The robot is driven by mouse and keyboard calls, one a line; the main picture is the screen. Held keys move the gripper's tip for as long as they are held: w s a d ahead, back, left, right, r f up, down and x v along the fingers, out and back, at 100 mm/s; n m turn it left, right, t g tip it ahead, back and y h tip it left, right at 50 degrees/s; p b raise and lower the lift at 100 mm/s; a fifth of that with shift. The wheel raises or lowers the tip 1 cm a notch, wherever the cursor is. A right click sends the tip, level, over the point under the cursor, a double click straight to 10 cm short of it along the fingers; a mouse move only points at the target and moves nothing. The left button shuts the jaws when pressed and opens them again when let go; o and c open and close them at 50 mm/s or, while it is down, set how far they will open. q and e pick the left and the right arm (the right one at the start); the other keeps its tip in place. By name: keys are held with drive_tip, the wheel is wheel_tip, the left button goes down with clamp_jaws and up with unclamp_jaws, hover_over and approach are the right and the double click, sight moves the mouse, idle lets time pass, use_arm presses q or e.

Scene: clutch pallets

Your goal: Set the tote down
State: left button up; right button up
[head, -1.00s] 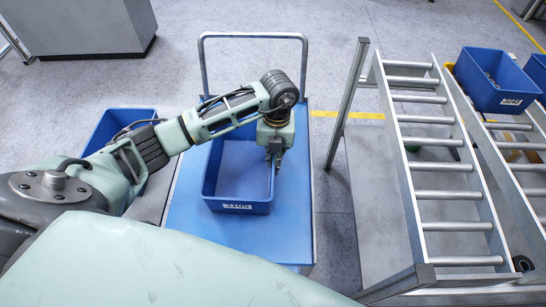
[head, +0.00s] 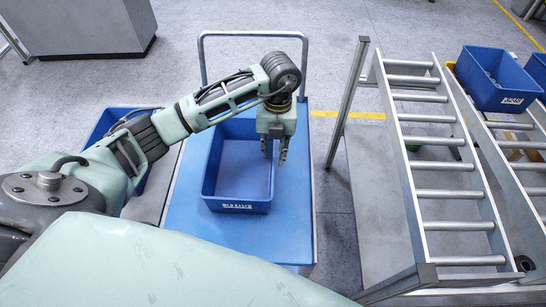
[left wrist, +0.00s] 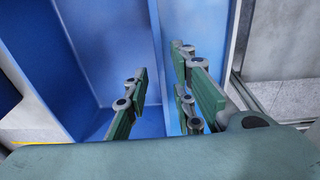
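The blue tote (head: 238,206) is empty and sits upright on the blue deck of a cart (head: 245,240), its white label facing the near side. My left gripper (head: 275,153) is at the tote's right wall, fingers pointing down and spread apart. In the left wrist view, the gripper (left wrist: 160,95) has a clear gap between its fingers, and the tote's wall (left wrist: 168,60) runs between them without either finger clearly pinching it. My right gripper is not in view.
The cart's grey handle (head: 252,35) rises behind the tote. Another blue tote (head: 104,122) stands to the left, partly behind my arm. A roller conveyor (head: 445,195) with blue totes (head: 497,82) is at right. Deck in front of the tote is clear.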

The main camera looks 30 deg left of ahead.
use_arm(q)
wheel_tip(320, 180, up, 8)
drive_tip(key=b, duration=0.1)
drive_tip(key=shift+w, duration=0.3)
drive_tip(key=shift+d, duration=0.15)
